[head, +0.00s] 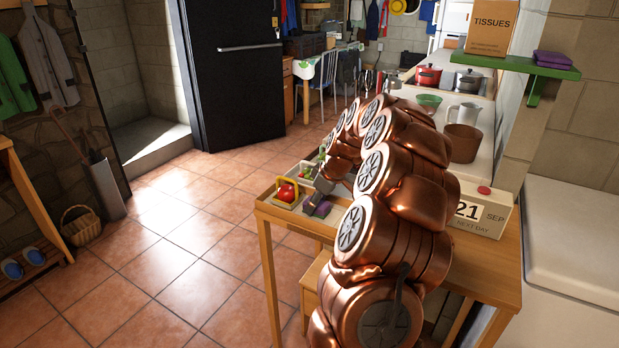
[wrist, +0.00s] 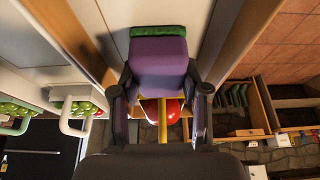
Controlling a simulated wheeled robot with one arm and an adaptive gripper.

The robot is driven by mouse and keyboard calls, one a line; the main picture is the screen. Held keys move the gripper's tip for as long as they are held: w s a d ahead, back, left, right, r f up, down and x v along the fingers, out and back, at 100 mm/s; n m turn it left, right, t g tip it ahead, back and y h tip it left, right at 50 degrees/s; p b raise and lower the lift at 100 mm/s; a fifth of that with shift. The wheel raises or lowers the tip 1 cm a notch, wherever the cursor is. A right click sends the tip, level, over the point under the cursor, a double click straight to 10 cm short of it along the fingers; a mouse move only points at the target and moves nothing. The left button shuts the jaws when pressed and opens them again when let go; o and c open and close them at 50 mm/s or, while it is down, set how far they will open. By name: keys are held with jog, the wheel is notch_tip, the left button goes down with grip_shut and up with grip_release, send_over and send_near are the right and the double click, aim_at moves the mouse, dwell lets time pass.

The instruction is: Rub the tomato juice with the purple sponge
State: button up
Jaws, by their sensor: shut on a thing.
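My gripper (wrist: 162,90) is shut on the purple sponge (wrist: 158,55), which has a green layer along its far edge. Its two dark fingers press the sponge from both sides. In the head view my gripper (head: 322,188) is low over the left end of the wooden table (head: 500,262), and the sponge (head: 323,209) shows as a small purple patch by it. I cannot make out the tomato juice; my arm hides much of the tabletop. Whether the sponge touches the table is unclear.
A container with a yellow handle (head: 294,184) holding a red round thing (head: 286,193) stands left of my gripper. A calendar box (head: 481,212) stands at the table's right. A brown pot (head: 462,143) stands behind.

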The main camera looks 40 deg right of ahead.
jog(key=shift+w+a+f, duration=0.1)
jog(key=shift+w+a, duration=0.1)
jog(key=shift+w, duration=0.2)
jog(key=shift+w+r, duration=0.2)
jog(key=shift+r, duration=0.05)
jog(key=shift+s+r+p, duration=0.15)
jog(key=shift+r+p, duration=0.15)
jog(key=shift+r, duration=3.6)
